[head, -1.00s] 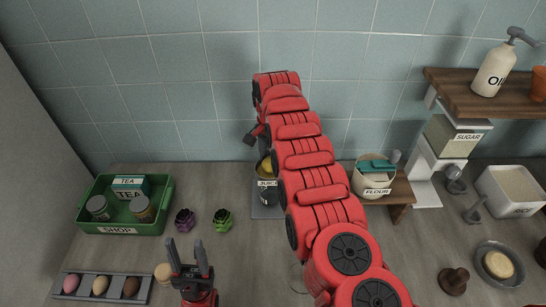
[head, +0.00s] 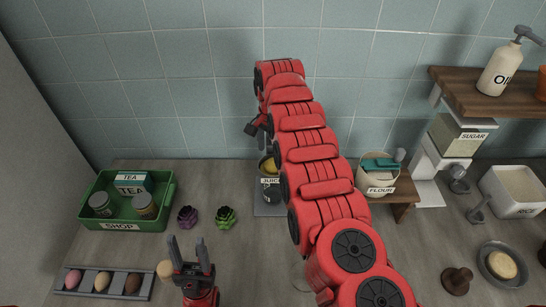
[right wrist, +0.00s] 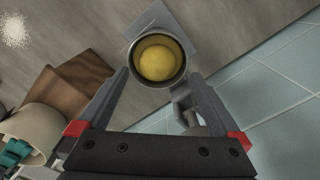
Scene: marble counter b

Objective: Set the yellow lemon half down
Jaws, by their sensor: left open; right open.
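The yellow lemon half (right wrist: 158,62) sits as a rounded dome inside the round metal-rimmed cup of the juicer (right wrist: 134,47). In the head view, the lemon half (head: 269,166) shows at the top of the juicer, above its JUICE label (head: 271,181), partly hidden by my right arm. My right gripper (right wrist: 158,78) is open and empty, its fingers on either side of the cup in the wrist picture; contact cannot be told. In the head view, only a dark finger of it shows beside my arm. My left gripper (head: 190,252) is open and empty over the front counter.
A green SHOP crate (head: 95,222) with tea and jars stands at left, near purple and green artichoke-like items (head: 226,217). An egg tray (head: 105,291) lies in front. A FLOUR container (head: 378,180) on a wooden stand and a SUGAR dispenser (head: 452,140) stand right of my right arm.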

